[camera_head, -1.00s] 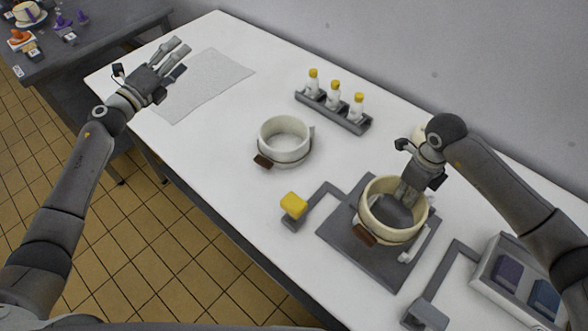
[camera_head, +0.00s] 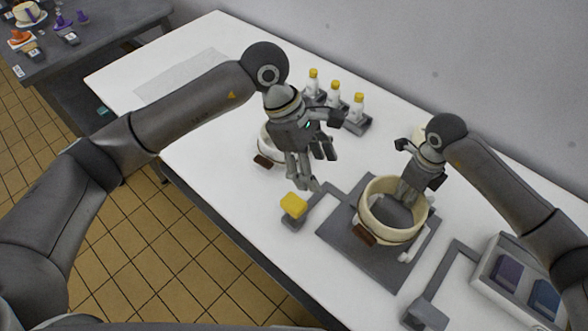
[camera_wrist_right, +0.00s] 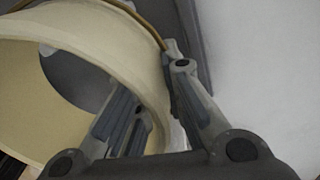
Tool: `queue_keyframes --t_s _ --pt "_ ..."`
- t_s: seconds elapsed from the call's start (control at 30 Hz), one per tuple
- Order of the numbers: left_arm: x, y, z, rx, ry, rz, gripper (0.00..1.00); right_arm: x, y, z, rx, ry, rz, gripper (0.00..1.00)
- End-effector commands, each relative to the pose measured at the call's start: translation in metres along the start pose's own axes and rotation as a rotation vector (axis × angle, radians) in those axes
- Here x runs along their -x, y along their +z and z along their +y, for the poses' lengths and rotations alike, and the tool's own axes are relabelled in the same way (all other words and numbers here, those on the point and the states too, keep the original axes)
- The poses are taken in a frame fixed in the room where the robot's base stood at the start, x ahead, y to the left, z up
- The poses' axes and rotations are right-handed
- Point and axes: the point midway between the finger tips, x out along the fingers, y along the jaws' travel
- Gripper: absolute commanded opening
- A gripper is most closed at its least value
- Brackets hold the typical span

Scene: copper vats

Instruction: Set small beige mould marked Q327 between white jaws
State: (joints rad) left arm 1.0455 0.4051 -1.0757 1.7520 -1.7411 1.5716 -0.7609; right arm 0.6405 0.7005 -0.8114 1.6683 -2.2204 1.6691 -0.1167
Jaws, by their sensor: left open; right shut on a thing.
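The beige round mould (camera_head: 379,228) stands on a grey plate (camera_head: 345,245) in the head view, with a brown tab on its near side. No marking is readable on it. A white jaw (camera_head: 415,247) shows at its right side; any jaw on the other side is hidden. My right gripper (camera_head: 408,193) is shut on the mould's far wall. In the right wrist view one finger is inside the rim and one outside (camera_wrist_right: 150,95). My left gripper (camera_head: 316,172) is open and empty, above the table between the white mould and the plate.
A white mould (camera_head: 270,145) is partly hidden behind my left gripper. A yellow knob (camera_head: 293,204) sits on an arm left of the plate. Several yellow-capped bottles (camera_head: 357,106) stand in a rack behind. A tray with dark blocks (camera_head: 507,272) is at the right.

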Motion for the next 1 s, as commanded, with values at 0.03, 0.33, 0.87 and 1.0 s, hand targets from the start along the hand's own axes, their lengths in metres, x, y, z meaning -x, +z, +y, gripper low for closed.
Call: queue_keyframes --t_s 0.03,0.33,0.87,1.0 --pt "0.0 -0.004 -0.007 -0.068 -0.017 0.094 0.62 0.001 0.001 0.0 0.0 0.0 -0.002 0.0" --pt "0.006 -0.031 -0.026 -0.25 -0.081 0.402 0.62 0.001 0.001 0.0 0.0 0.0 -0.002 0.0" --pt "-0.066 -0.064 -0.03 -0.253 -0.089 0.414 0.62 0.001 0.001 0.0 0.0 0.0 -0.002 0.0" --pt "-0.085 -0.073 -0.031 -0.254 -0.087 0.414 0.62 0.001 0.001 0.0 0.0 0.0 -0.002 0.0"
